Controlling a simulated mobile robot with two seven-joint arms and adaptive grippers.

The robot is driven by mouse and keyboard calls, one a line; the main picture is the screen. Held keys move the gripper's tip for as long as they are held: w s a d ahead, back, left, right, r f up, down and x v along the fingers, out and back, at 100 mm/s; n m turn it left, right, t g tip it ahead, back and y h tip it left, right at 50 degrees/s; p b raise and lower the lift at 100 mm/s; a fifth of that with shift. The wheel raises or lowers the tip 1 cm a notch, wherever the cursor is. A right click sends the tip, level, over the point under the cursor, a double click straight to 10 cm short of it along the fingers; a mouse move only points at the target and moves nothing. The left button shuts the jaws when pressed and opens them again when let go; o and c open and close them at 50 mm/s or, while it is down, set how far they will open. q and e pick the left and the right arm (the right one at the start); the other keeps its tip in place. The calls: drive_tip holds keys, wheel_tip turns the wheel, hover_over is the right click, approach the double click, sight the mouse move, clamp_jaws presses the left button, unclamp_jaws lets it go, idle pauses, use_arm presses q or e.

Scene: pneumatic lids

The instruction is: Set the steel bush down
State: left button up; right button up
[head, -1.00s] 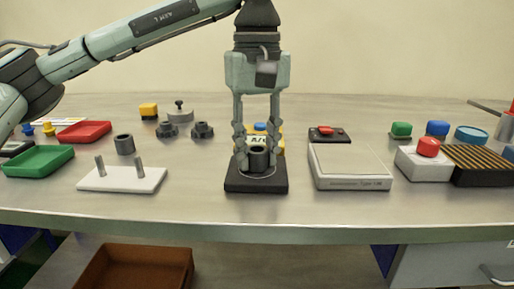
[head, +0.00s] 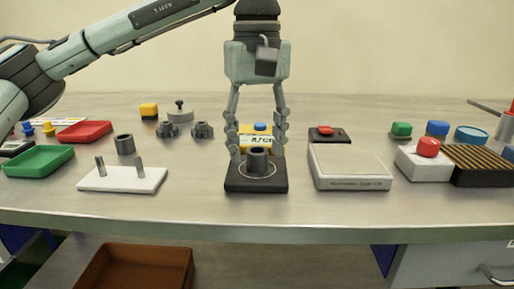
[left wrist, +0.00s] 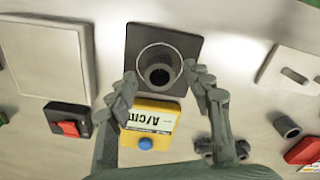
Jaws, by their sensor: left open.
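The steel bush (head: 257,159), a dark hollow cylinder, stands upright on the black square base (head: 256,186), inside the thin pale ring marked on it. It also shows in the left wrist view (left wrist: 159,74), seen from above within the ring on the black base (left wrist: 183,42). My left gripper (head: 257,152) is open, with one finger on each side of the bush and a gap to it on both sides. In the left wrist view its fingertips (left wrist: 160,78) are spread apart beside the bush. My right gripper is in neither view.
A yellow block with a blue button (left wrist: 146,143) stands just behind the base. A white scale (head: 350,168) is to the right, a white plate with two pegs (head: 122,180) to the left. A second dark bush (head: 125,144) stands behind that plate. Bare table lies between them.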

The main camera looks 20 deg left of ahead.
use_arm(q)
wheel_tip(320, 180, up, 11)
drive_tip(key=p, duration=0.1)
drive_tip(key=shift+f+p, duration=0.15)
drive_tip(key=shift+p, duration=0.25)
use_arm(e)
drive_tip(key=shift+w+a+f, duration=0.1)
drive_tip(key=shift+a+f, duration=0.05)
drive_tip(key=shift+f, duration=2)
